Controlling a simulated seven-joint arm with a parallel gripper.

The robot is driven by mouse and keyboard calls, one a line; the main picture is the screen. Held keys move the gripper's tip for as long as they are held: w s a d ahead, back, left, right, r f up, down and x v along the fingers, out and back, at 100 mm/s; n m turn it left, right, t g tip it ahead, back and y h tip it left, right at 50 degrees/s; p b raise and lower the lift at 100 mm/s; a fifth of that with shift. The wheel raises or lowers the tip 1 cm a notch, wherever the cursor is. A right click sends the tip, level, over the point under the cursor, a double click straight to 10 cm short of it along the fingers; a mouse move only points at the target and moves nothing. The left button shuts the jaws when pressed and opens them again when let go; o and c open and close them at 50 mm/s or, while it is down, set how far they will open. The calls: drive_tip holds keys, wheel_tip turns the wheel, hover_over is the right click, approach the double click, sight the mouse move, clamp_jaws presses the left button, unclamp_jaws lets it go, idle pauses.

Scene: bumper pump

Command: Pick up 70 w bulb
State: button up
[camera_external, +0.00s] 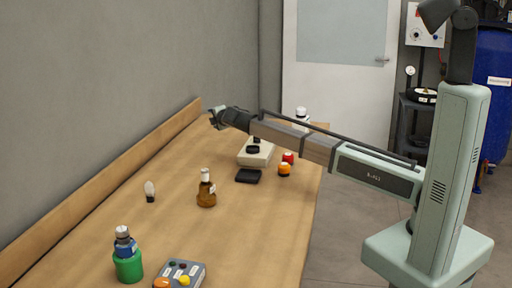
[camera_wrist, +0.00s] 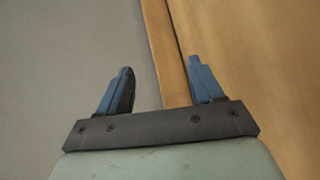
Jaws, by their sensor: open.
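A small bulb (camera_external: 150,188) with a pale glass top and a dark base stands upright on the wooden table (camera_external: 150,230), near the wall on the left in the external view. My gripper (camera_external: 214,117) is stretched out over the far part of the table, well away from the bulb. In the wrist view my gripper (camera_wrist: 160,85) is open, with its two blue fingers spread and nothing between them. The wrist view shows only wall, the table's back edge strip and bare tabletop; the bulb is not in it.
A brown bottle (camera_external: 206,190) stands right of the bulb. A wooden ledge (camera_external: 100,180) runs along the wall.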

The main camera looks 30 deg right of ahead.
drive_tip(key=s+a+n+t, duration=0.1)
drive_tip(key=s+a+n, duration=0.2)
drive_tip(key=s+a, duration=0.55)
drive_tip(key=s+a+n, duration=0.3)
drive_tip(key=a+n, duration=0.1)
drive_tip(key=a, duration=1)
drive_tip(key=n+t+y, duration=0.1)
drive_tip(key=n+t, duration=0.1)
drive_tip(key=n, duration=0.7)
hover_over(150, 191)
drive_tip(key=s, duration=0.4)
wheel_tip(150, 191, down, 5)
wheel_tip(150, 191, down, 8)
drive_tip(key=shift+w+r, duration=0.3)
drive_tip(key=shift+w, duration=0.45)
drive_tip(key=shift+w+d, duration=0.1)
drive_tip(key=shift+w, duration=3.05)
drive_tip(key=c, duration=1)
drive_tip(key=shift+c, duration=0.2)
